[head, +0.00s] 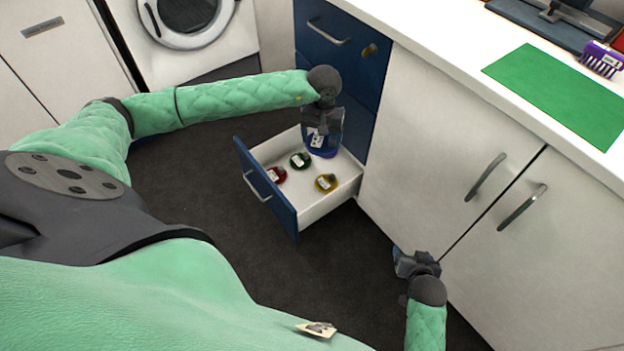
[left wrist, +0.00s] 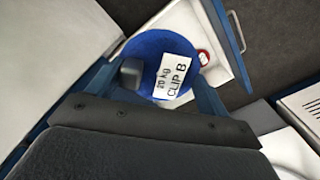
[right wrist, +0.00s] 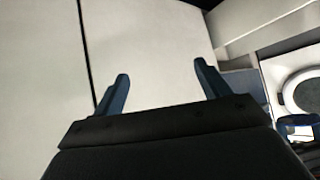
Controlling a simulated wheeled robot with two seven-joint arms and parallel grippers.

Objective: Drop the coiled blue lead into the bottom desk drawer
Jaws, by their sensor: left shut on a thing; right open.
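The coiled blue lead (left wrist: 150,47) carries a white tag reading "20 kg CLIP B". My left gripper (head: 323,135) is shut on it and holds it over the back part of the open bottom desk drawer (head: 325,202). In the head view the lead (head: 323,152) is partly hidden by the gripper. Whether it touches the drawer floor cannot be told. A red coil (head: 277,175), a green coil (head: 300,160) and a yellow coil (head: 326,183) lie in the drawer. My right gripper (head: 404,262) is open and empty in front of the white cabinet; its fingers show in the right wrist view (right wrist: 160,85).
The blue drawer front (head: 268,190) stands pulled out over the dark floor. Closed blue drawers (head: 335,50) are above it. White cabinet doors (head: 440,140) are to the right. A washing machine (head: 190,30) stands behind.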

